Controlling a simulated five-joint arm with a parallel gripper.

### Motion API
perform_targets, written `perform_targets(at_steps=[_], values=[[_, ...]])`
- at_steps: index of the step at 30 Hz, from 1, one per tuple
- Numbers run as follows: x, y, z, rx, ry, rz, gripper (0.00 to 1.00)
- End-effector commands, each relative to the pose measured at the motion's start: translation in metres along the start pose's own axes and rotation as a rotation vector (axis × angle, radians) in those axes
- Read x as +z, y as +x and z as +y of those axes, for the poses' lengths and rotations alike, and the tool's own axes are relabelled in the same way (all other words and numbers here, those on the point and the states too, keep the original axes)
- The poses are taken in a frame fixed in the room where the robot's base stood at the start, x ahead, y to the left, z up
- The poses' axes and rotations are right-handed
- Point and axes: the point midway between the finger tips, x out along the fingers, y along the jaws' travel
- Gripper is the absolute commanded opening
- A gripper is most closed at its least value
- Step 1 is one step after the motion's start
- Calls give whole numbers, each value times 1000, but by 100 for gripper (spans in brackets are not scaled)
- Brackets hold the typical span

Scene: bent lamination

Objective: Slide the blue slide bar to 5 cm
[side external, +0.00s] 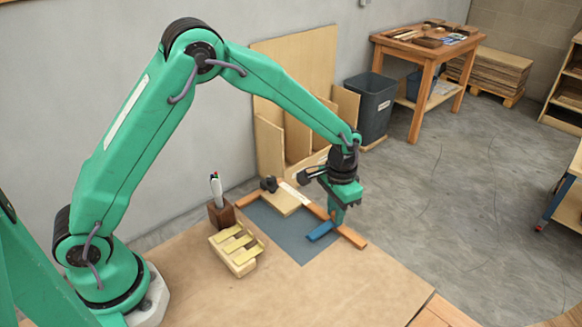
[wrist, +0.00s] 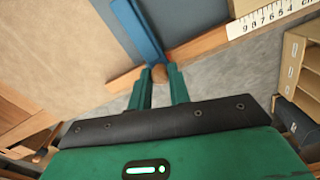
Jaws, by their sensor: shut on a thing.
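The blue slide bar (side external: 322,231) lies across the dark grey mat near its right corner, against the orange-brown wooden rail (side external: 350,237). In the wrist view the bar (wrist: 140,30) runs down from the top edge to the rail (wrist: 205,46). My gripper (side external: 338,220) points down at the bar's rail end. In the wrist view its green fingers (wrist: 158,76) close on a small brown knob (wrist: 158,73) at that end. The fingers partly hide the bar's end.
The dark grey mat (side external: 285,231) lies on the tan bench (side external: 340,290). A pale wooden block (side external: 281,203) and a dark clamp (side external: 269,184) stand at its back. A wooden rack (side external: 236,252) and a pen holder (side external: 221,214) stand left. The bench front is clear.

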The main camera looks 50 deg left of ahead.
Motion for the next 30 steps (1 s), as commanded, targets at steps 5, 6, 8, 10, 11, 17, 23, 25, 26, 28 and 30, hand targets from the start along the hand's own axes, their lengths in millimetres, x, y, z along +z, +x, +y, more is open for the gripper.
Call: perform_targets(at_steps=[5, 6, 8, 10, 11, 17, 23, 25, 26, 28, 30], values=[[13, 0, -49, 0, -8, 1, 0], [15, 0, -59, 0, -8, 2, 0], [19, 0, -73, 0, -8, 2, 0], [23, 0, -89, 0, -7, 2, 0], [25, 0, -94, 0, -6, 2, 0], [32, 0, -122, 0, -2, 2, 0], [34, 0, -130, -1, -1, 3, 0], [34, 0, -130, -1, 0, 3, 0], [34, 0, -130, -1, 0, 3, 0], [34, 0, -130, -1, 0, 3, 0], [34, 0, -129, -1, 0, 3, 0]])
